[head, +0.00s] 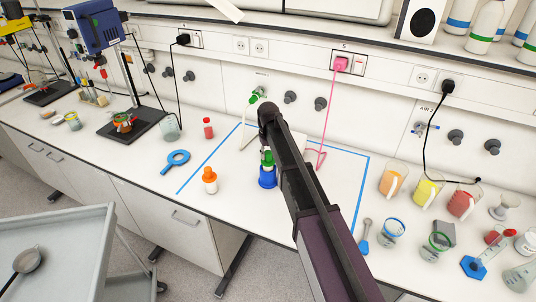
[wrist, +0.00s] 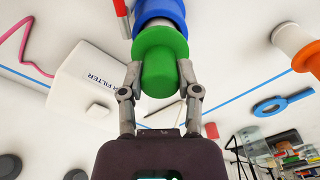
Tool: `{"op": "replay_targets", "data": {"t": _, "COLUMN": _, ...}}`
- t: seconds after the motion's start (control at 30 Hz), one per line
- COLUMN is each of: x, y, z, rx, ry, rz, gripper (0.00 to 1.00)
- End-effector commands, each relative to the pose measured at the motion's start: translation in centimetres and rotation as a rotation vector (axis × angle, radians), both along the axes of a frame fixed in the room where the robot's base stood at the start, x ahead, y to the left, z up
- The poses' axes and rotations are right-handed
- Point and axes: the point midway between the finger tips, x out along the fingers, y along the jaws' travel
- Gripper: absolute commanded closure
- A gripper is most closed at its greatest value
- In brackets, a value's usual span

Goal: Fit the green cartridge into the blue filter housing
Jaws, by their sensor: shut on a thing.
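The green cartridge (wrist: 160,62) is between the two fingers of my gripper (wrist: 159,74), which is shut on it. The blue filter housing (wrist: 160,12) is directly beyond the cartridge's wide green rim in the wrist view. In the head view the green cartridge (head: 267,157) is above the blue filter housing (head: 267,178), which stands upright on the bench. The two look in line and very close or touching. I cannot tell how deep the cartridge sits. My arm hides most of the gripper in the head view.
A white box marked FILTER (wrist: 92,80) is close by. Juice beakers (head: 427,191) stand right. Blue tape (head: 363,190) outlines the work area.

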Motion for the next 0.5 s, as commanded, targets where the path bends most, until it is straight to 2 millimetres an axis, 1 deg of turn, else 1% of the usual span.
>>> {"op": "replay_targets", "data": {"t": 0.5, "x": 0.01, "y": -0.04, "z": -0.89, "rx": 0.000, "ry": 0.000, "rz": 0.000, "gripper": 1.00}}
